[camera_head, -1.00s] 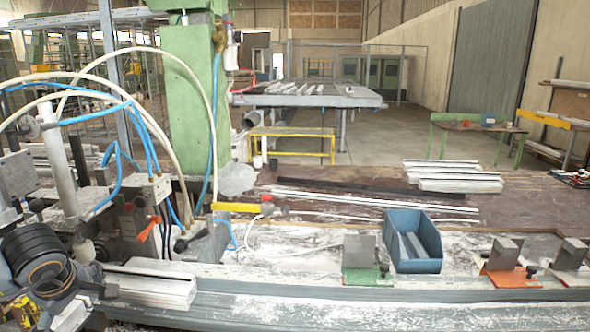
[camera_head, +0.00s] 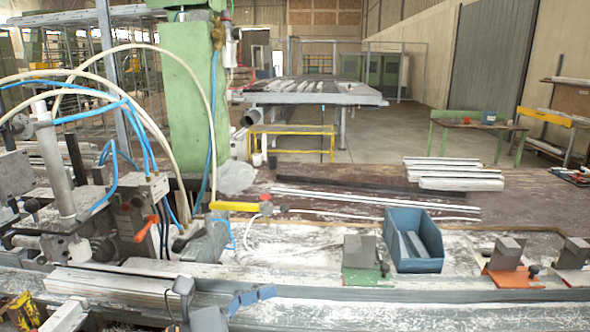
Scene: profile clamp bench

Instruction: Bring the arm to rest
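My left gripper (camera_head: 226,289) is at the bottom edge of the head view, left of centre. Its grey and bluish finger parts stand apart with nothing seen between them, over the long grey profile rail (camera_head: 400,314) at the front of the bench. The rest of that arm is mostly cut off by the lower edge. My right gripper is not in view.
The clamp machine (camera_head: 85,215) with hoses stands at the left. A blue bin (camera_head: 413,238) sits on the bench between the green-based clamp block (camera_head: 366,260) and the orange-based block (camera_head: 510,265). White profiles (camera_head: 455,172) lie farther back.

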